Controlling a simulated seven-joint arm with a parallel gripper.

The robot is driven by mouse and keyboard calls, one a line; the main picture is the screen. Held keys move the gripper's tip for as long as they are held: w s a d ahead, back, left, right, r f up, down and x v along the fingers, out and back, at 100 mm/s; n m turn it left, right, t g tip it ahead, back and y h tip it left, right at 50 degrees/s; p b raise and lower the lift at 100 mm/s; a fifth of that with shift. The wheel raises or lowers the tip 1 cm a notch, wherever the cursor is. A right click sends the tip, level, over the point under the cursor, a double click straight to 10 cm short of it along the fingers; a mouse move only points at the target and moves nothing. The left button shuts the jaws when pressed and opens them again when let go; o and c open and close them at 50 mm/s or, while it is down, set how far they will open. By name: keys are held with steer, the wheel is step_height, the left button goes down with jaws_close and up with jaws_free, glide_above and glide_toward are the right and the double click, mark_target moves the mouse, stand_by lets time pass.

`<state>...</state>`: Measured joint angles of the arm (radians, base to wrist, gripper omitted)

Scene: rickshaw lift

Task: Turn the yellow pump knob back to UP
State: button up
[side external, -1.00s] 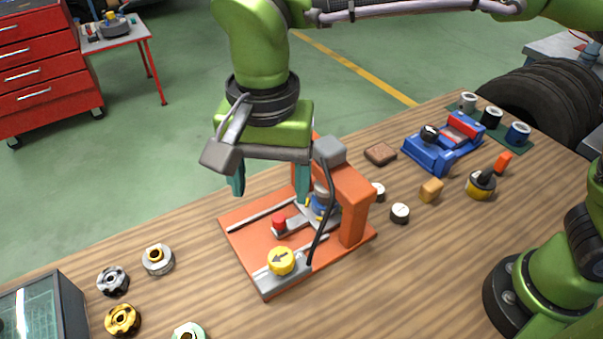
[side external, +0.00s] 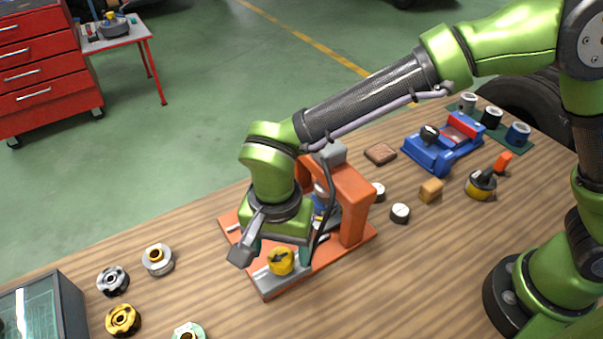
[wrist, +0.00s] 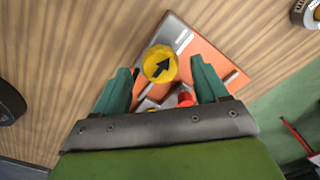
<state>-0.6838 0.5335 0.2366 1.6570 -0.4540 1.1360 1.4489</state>
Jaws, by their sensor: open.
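The yellow pump knob (side external: 281,261) with a black arrow sits on the grey strip at the front of the orange lift base (side external: 342,249). In the side view its arrow points roughly left. The knob also shows in the wrist view (wrist: 160,64), its arrow toward the upper right. My gripper (side external: 279,254) is low over the base, close behind the knob. In the wrist view my gripper (wrist: 163,78) has its two teal fingers spread, with the knob ahead between their tips. No contact with the knob can be made out. A red button (wrist: 185,98) shows between the fingers.
The orange lift column (side external: 355,215) and a black cable stand right of my gripper. Several round metal parts, including a gold one (side external: 123,320), lie to the left. A blue toy-like device (side external: 442,145) and small blocks lie at right. Wood between is bare.

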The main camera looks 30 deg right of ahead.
steer(key=shift+f, duration=0.75)
steer(key=c, duration=1.1)
steer(key=shift+o, duration=0.2)
